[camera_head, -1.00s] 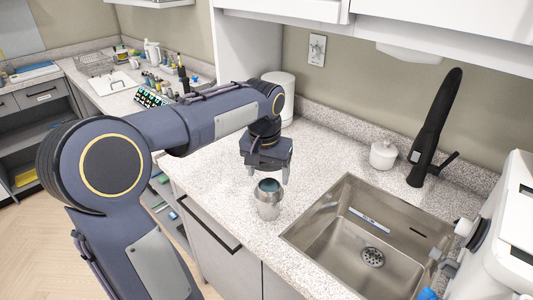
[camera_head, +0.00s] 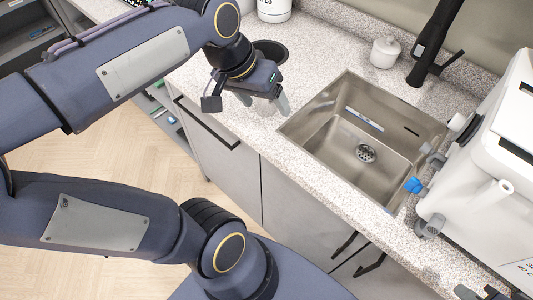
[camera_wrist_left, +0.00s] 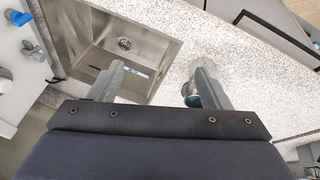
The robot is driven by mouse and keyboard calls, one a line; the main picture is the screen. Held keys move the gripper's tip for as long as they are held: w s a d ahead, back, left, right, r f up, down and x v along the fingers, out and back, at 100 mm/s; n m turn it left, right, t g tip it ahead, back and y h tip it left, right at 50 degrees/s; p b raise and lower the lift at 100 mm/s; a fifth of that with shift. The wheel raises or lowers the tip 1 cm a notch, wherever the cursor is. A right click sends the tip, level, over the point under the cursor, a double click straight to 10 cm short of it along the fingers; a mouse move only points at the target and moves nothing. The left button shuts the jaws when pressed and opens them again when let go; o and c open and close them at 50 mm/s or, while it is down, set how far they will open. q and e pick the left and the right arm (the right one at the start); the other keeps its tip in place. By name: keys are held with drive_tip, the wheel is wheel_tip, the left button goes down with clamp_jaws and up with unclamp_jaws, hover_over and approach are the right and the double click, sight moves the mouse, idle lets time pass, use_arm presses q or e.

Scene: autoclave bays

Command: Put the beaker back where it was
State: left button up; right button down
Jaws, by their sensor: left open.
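The beaker (camera_head: 263,106) stands on the speckled counter, left of the sink and near the front edge. It is mostly hidden by my left gripper (camera_head: 263,101), which is over it from above with its fingers apart, one on each side in the head view. In the left wrist view the fingers of the gripper (camera_wrist_left: 158,75) are spread with bare counter and sink edge between them. A shiny part of the beaker (camera_wrist_left: 188,88) shows beside the right-hand finger there. Whether either finger touches it cannot be told.
The steel sink (camera_head: 318,112) lies to the right, with a black tap (camera_head: 432,45) and a small white lidded jar (camera_head: 384,52) behind. A dark round object (camera_head: 270,52) is behind the gripper. A white machine (camera_head: 480,150) stands at the right.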

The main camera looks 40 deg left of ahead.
use_arm(q)
drive_tip(key=s+d+f+t+h, duration=0.1)
drive_tip(key=s+d+f, duration=0.5)
drive_tip(key=s+f, duration=0.1)
drive_tip(key=shift+d+f+t+h, duration=0.15)
drive_tip(key=shift+d+t+h, duration=0.15)
drive_tip(key=shift+h, duration=0.1)
